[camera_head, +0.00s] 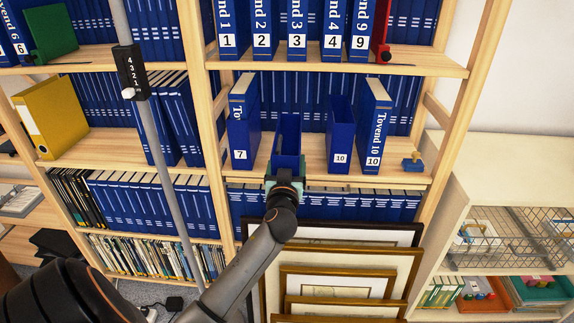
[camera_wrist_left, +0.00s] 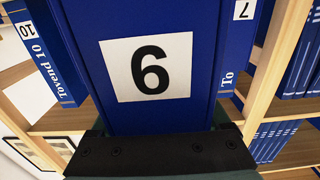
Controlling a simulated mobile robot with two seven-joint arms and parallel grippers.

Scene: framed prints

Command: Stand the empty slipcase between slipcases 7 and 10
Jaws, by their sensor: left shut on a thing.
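My left gripper (camera_head: 285,183) is shut on the lower front of the empty blue slipcase (camera_head: 288,140) at the middle shelf's front. Whether its base touches the shelf is unclear. Its white label (camera_wrist_left: 149,66) reads as 6 in the wrist view, but neighbours swap sides there, so 6 or 9 is uncertain. Slipcase 7 (camera_head: 240,120) stands to its left, with a gap. To its right, apart, stand an empty-looking blue case labelled 10 (camera_head: 340,140) and slipcase 10 (camera_head: 374,125), with a book in it. Slipcases 10 (camera_wrist_left: 48,55) and 7 (camera_wrist_left: 243,10) also show in the wrist view.
The middle shelf (camera_head: 318,172) has bare board around the held case, with a row of blue books behind. A blue-and-yellow object (camera_head: 412,162) lies at its right. Numbered volumes (camera_head: 296,30) stand above. Framed prints (camera_head: 335,282) lean below. A grey pole (camera_head: 160,160) crosses the left.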

